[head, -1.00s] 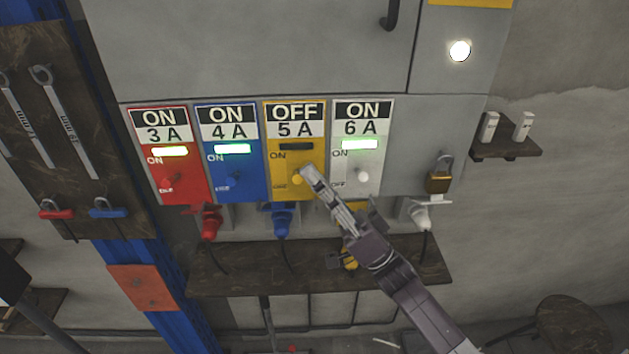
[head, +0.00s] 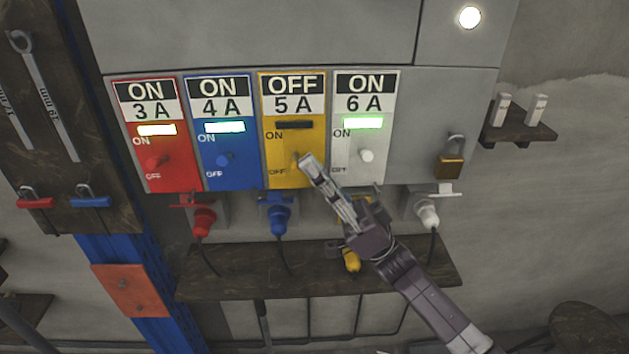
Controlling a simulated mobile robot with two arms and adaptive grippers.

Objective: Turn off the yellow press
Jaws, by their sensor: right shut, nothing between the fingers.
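The yellow switch panel (head: 292,145) sits third in a row on the grey cabinet. Its label reads OFF, 5 A, and its indicator bar is dark. Its yellow knob (head: 299,163) shows just at the fingertips of my right gripper (head: 308,160). The right gripper is shut and holds nothing; its tips touch or nearly touch the knob, I cannot tell which. A yellow plug (head: 351,260) below is partly hidden by my right gripper. My left gripper is not in view. The press itself is not recognizable here.
The red (head: 157,145), blue (head: 220,145) and white (head: 364,145) panels read ON with lit bars. A brass padlock (head: 451,167) hangs at right. Red (head: 203,220), blue (head: 278,217) and white (head: 428,212) plugs sit below, above a dark shelf (head: 230,285). Tools hang on the left board (head: 85,150).

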